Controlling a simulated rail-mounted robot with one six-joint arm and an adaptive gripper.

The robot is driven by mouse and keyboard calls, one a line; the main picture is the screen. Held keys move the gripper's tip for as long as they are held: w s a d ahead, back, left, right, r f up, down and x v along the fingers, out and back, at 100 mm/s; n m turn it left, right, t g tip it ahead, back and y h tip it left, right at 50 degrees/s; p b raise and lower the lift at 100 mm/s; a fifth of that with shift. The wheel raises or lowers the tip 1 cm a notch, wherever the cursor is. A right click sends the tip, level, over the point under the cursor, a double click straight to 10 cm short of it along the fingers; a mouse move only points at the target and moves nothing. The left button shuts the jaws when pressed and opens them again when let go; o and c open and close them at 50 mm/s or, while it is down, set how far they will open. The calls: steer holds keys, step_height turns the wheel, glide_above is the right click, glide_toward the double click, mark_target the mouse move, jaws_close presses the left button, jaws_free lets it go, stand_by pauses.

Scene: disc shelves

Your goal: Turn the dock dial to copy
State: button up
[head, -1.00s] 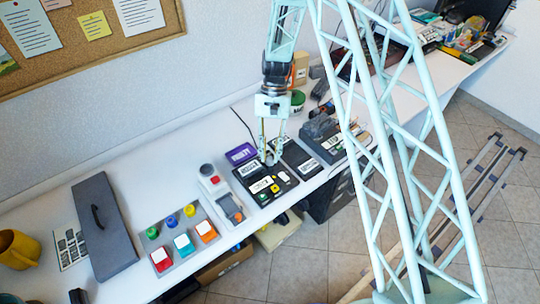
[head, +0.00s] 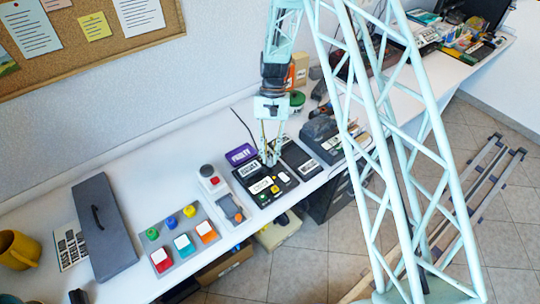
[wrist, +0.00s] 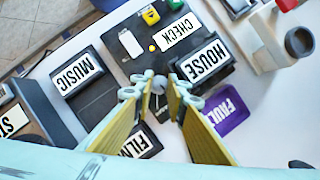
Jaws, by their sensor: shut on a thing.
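The black dock (head: 254,198) sits on the white bench and also shows in the wrist view (wrist: 120,67). It bears a HOUSE label (wrist: 203,60), a CHECK label (wrist: 174,33), a white block (wrist: 131,43) and a small yellow dot (wrist: 152,48). My gripper (head: 270,161) points down at the dock's back part. In the wrist view my gripper (wrist: 158,86) has its fingertips close together around a small dark part, likely the dial. The fingers hide most of it, so its pointer and setting cannot be read.
A purple FAULT tag (wrist: 226,113) lies beside the dock. Black cases labelled MUSIC (wrist: 76,72) and FILM (wrist: 132,142) are close to my fingers. A grey device with a red button (head: 214,181) stands left of the dock. A panel of coloured buttons (head: 178,237) lies farther left.

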steer(key=n+h, duration=0.1)
steer(key=n, duration=0.1)
steer(key=n+h, duration=0.1)
steer(key=n, duration=0.1)
steer(key=shift+a+n+p, duration=0.2)
steer(key=shift+n+p, duration=0.15)
steer(key=shift+n, duration=0.05)
steer(key=shift+n+t+h, duration=0.3)
steer(key=shift+n+h, duration=0.3)
steer(key=shift+n, duration=1.2)
steer(key=o, duration=0.6)
steer(key=shift+c, duration=0.2)
steer(key=shift+r, duration=0.1)
